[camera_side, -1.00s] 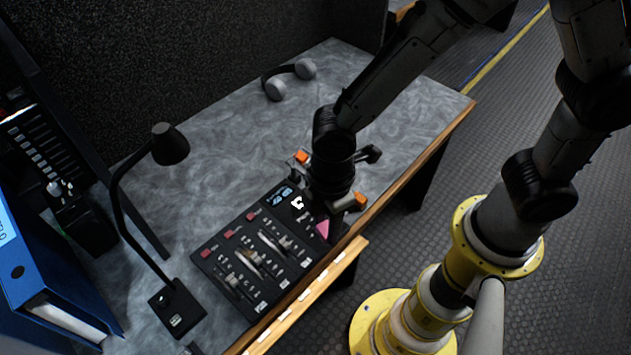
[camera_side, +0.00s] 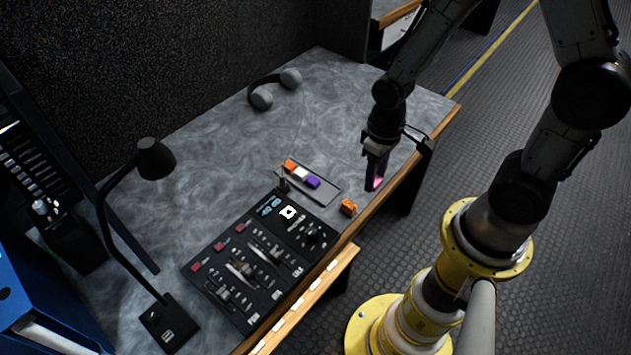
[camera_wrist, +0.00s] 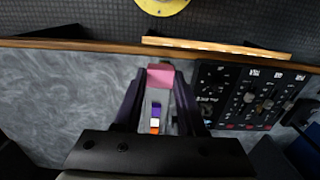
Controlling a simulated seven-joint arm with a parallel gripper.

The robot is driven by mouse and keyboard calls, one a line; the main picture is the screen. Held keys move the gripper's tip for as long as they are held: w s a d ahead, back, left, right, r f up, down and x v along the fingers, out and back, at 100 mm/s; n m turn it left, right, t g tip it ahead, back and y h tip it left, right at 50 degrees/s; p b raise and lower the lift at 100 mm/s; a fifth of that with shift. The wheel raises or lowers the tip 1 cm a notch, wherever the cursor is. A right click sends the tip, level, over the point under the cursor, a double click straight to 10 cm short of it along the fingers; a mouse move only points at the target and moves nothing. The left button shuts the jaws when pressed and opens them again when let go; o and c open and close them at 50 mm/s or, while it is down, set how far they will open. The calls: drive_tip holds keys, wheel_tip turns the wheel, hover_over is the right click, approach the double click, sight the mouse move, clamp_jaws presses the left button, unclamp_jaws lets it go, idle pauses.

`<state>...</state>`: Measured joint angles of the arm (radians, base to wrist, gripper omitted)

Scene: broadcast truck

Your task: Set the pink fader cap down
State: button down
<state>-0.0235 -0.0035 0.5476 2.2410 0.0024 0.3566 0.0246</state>
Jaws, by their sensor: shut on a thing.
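The pink fader cap (camera_side: 378,183) is between the fingers of my gripper (camera_side: 375,187), over the grey desk near its front edge, to the right of the small tray. In the wrist view the pink cap (camera_wrist: 160,75) shows at the fingertips, with my gripper (camera_wrist: 160,78) shut on it. I cannot tell whether the cap touches the desk. The grey tray (camera_side: 326,198) holds an orange cap (camera_side: 290,166), a white cap (camera_side: 301,173) and a purple cap (camera_side: 313,182).
The black mixer (camera_side: 243,313) lies left of the tray. A desk lamp (camera_side: 155,157) and headphones (camera_side: 262,98) stand farther off. The desk behind the gripper is clear.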

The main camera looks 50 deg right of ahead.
drive_tip(key=w+f, duration=0.3)
drive_tip(key=w, duration=0.4)
hover_over(326, 193)
wheel_tip(326, 193, down, 6)
drive_tip(key=shift+f, duration=0.15)
drive_tip(key=shift+w+f, duration=0.1)
drive_tip(key=shift+f, duration=1.5)
drive_tip(key=shift+f, duration=0.15)
drive_tip(key=shift+c, duration=2.4)
unclamp_jaws()
drive_tip(key=s+r+t, duration=0.2)
drive_tip(key=s+r, duration=0.1)
drive_tip(key=r, duration=2)
drive_tip(key=s+r+t, duration=0.1)
drive_tip(key=s+r, duration=0.5)
drive_tip(key=s, duration=0.3)
drive_tip(key=s+d+r+t, duration=0.1)
drive_tip(key=s+r+t, duration=0.1)
drive_tip(key=s+r, duration=0.4)
drive_tip(key=s, duration=0.3)
drive_tip(key=shift+s+r+t, duration=0.15)
drive_tip(key=shift+r+t, duration=0.05)
drive_tip(key=shift+t, duration=0.1)
